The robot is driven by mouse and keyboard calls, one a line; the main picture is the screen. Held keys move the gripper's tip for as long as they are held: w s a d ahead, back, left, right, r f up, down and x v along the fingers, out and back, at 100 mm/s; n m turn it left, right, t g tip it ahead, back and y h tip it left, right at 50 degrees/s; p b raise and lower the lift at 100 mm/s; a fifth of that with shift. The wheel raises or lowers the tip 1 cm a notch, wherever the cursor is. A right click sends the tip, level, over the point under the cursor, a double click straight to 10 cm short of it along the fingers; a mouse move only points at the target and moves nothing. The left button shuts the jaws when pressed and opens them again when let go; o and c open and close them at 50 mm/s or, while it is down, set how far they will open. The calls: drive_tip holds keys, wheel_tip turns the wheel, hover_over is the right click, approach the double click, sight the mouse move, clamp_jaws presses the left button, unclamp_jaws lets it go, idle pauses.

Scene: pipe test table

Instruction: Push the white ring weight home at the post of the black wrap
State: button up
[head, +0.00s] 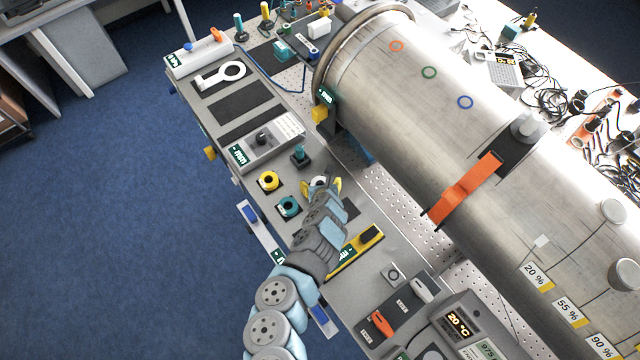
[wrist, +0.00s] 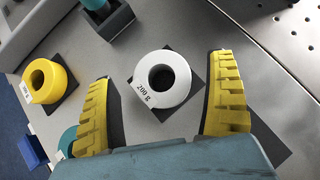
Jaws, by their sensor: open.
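The white ring weight, marked 200 g (wrist: 181,82), lies flat on a dark square pad on the table. It also shows small in the head view (head: 318,181), partly covered by my gripper. My gripper (wrist: 162,82) is open, with one yellow finger on each side of the ring and a visible gap to both. In the head view my gripper (head: 321,187) is over the table in front of the big metal cylinder. The black wrap (head: 513,154) is on the cylinder's upper side, with an orange strap (head: 465,188). A grey post (head: 525,125) stands on the wrap, without a ring on it.
A yellow ring (wrist: 56,82) and a teal ring (head: 288,206) lie to the left of the white one. A teal-topped post on a dark block (head: 299,155) stands close behind. The metal cylinder (head: 420,110) fills the right side. Cables lie beyond it.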

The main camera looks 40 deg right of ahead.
drive_tip(key=shift+x, duration=0.9)
drive_tip(key=c, duration=1.3)
drive_tip(key=shift+c, duration=0.2)
